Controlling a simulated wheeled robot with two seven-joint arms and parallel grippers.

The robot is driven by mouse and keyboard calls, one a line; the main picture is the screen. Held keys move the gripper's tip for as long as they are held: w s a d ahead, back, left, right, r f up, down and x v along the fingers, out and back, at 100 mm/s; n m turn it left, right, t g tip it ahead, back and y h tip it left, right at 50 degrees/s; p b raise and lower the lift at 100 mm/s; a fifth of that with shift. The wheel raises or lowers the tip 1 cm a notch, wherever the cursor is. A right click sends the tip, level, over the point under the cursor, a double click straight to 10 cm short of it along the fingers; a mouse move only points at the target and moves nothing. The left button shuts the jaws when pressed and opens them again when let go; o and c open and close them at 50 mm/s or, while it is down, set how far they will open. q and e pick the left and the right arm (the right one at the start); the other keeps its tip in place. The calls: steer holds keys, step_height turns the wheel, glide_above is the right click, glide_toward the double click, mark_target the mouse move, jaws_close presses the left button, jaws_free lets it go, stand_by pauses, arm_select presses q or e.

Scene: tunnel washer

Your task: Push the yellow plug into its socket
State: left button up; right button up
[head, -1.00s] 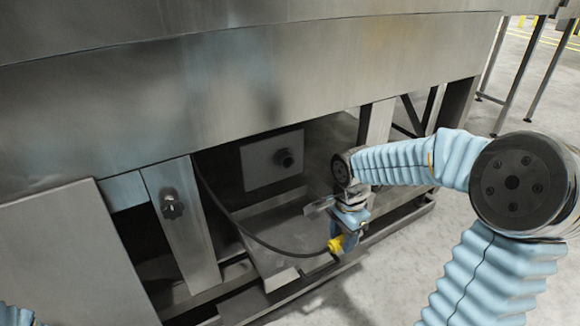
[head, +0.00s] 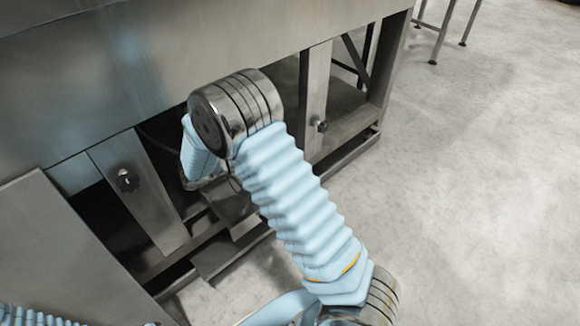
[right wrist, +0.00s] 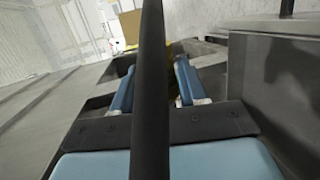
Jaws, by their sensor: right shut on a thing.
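In the right wrist view my right gripper (right wrist: 156,64) is shut on the yellow plug (right wrist: 177,50), of which only a little yellow shows between the blue fingers. The plug's black cable (right wrist: 150,110) runs straight down the middle of that view and hides most of the plug. In the head view my right arm is folded in front of the machine, and it hides the right gripper and plug. The grey box with a round black fitting, perhaps the socket, is also hidden behind this arm. My left gripper is out of view.
The steel machine (head: 110,75) fills the upper left of the head view. Its legs carry black knobs, one at left (head: 127,181) and one at right (head: 320,125). Low frame rails run beneath.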

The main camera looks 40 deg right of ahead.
steer(key=w+a+r+n+t+h, duration=0.1)
steer(key=w+a+r, duration=0.1)
steer(key=w, duration=0.8)
steer(key=shift+w+a+t, duration=0.15)
steer(key=shift+w+t, duration=0.05)
steer(key=shift+t, duration=0.2)
stand_by(0.5)
steer(key=shift+a+r+b, duration=0.1)
steer(key=shift+b, duration=0.25)
stand_by(1.2)
steer(key=shift+w+a+b, duration=0.1)
steer(key=shift+w+b, duration=0.3)
steer(key=shift+w, duration=1.2)
stand_by(0.9)
steer(key=o, duration=1.3)
